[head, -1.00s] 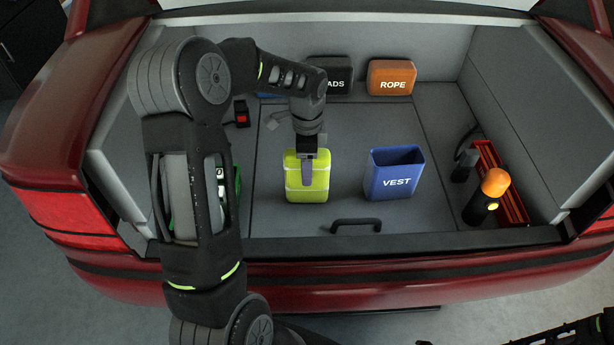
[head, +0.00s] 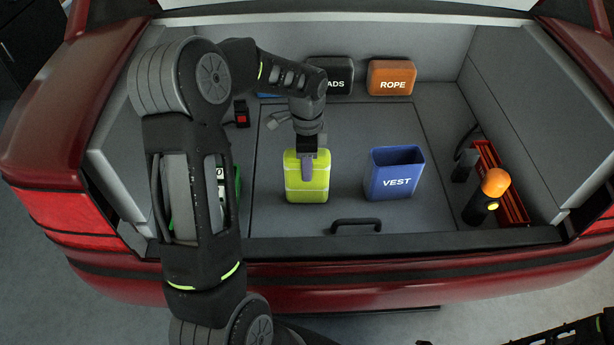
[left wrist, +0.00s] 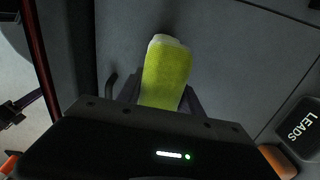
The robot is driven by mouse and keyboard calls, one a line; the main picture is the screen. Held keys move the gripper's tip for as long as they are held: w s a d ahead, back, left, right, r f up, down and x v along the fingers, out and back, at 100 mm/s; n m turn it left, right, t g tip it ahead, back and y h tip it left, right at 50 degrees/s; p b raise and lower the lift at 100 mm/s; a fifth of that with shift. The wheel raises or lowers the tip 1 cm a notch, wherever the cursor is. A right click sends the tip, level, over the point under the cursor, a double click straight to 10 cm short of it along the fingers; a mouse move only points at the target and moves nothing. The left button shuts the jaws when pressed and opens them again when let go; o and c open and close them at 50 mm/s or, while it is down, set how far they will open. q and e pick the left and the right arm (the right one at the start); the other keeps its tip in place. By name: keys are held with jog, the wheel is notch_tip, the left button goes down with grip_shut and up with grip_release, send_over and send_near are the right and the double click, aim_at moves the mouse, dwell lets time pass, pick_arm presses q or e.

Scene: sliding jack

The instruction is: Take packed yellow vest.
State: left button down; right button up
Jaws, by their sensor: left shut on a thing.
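The packed yellow vest (head: 306,189) is a bright yellow-green bundle with pale bands, upright on the trunk floor left of centre. My left gripper (head: 307,166) comes down from above and is shut on its top, hiding part of it. In the left wrist view the vest (left wrist: 165,75) sits between the two fingers (left wrist: 160,98). The blue VEST pouch (head: 396,176) stands open and empty-looking to the right of the vest. Part of my right arm shows at the lower right, but its gripper cannot be made out.
A black LEADS case (head: 336,78) and an orange ROPE case (head: 391,78) stand at the back. A flashlight (head: 487,198) and a red tray (head: 508,190) are at the right. A floor handle (head: 356,224) lies in front. Floor between vest and pouch is clear.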

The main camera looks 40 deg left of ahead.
dwell(0.4)
pick_arm(q)
notch_tip(320, 180, up, 10)
jog(key=shift+r, duration=0.1)
dwell(0.4)
dwell(1.6)
